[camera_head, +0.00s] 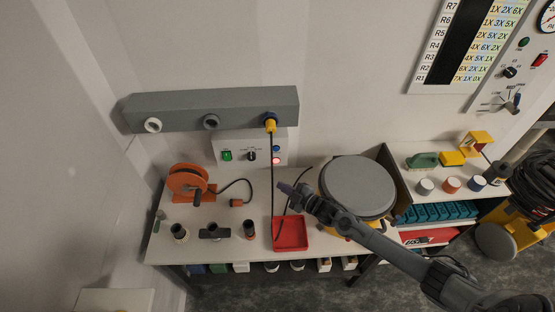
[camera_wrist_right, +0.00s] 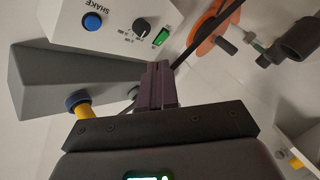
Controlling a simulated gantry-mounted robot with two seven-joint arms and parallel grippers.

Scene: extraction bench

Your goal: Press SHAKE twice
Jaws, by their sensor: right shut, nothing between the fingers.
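The SHAKE button is blue and shows clearly in the right wrist view (camera_wrist_right: 92,21), with the word SHAKE printed beside it. It sits on a white control box (camera_wrist_right: 70,38) on the wall; in the head view the blue button (camera_head: 276,149) is above a red lit lamp (camera_head: 276,160). My right gripper (camera_head: 285,188) is shut and empty, below and slightly right of the button in the head view, apart from it. Its dark fingers (camera_wrist_right: 158,68) lie together in the wrist view. My left gripper is not in view.
A green switch (camera_head: 227,155) and a black knob (camera_head: 251,155) share the box. A grey bar (camera_head: 215,108) is above it, with a yellow plug (camera_head: 270,126) and hanging black cable. Below are an orange reel (camera_head: 187,181), a red tray (camera_head: 291,247) and a grey-lidded drum (camera_head: 357,184).

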